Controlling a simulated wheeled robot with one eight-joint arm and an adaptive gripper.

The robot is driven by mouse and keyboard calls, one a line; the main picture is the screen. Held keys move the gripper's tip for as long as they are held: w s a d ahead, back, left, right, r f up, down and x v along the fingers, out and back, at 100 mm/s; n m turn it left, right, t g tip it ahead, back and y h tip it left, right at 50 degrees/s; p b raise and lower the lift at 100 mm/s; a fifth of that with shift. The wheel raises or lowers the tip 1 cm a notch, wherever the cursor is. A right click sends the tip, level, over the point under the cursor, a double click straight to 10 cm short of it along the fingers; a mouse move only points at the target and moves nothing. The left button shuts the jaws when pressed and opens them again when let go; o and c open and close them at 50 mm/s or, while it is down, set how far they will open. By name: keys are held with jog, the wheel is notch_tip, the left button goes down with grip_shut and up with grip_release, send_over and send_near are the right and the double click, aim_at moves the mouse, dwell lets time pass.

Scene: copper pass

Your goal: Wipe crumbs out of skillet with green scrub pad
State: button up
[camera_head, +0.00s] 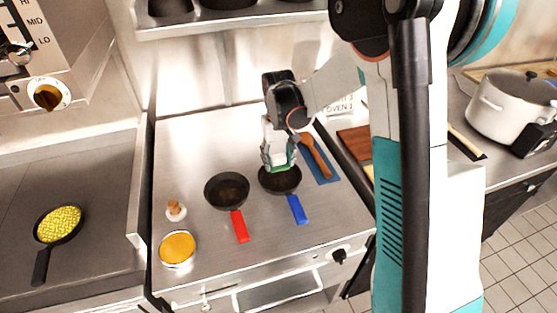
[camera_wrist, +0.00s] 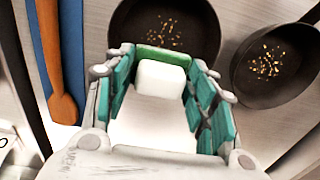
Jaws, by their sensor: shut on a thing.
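My gripper (camera_head: 277,157) is shut on the green scrub pad (camera_head: 281,168), over the blue-handled skillet (camera_head: 288,184). In the wrist view, the pad's green edge (camera_wrist: 163,56) shows beyond a white block (camera_wrist: 162,77) between my gripper's teal fingers (camera_wrist: 160,85). That view also shows the dark skillet (camera_wrist: 205,40) beneath, with golden crumbs (camera_wrist: 164,30) on its floor beyond the pad. I cannot tell whether the pad touches the skillet. A second skillet (camera_head: 226,188), with a red handle, stands to the left; crumbs (camera_wrist: 267,62) lie in it too.
A wooden spoon (camera_head: 315,153) lies on a blue cloth (camera_head: 328,174) right of the skillets. A small corked jar (camera_head: 175,211) and a round container of yellow food (camera_head: 178,248) stand at left. A pan of yellow food (camera_head: 58,224) is on the left counter.

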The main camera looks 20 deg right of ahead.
aim_at(278, 157)
jog(key=shift+s+r+p, duration=0.1)
jog(key=shift+r+p, duration=0.85)
jog(key=shift+r, duration=0.95)
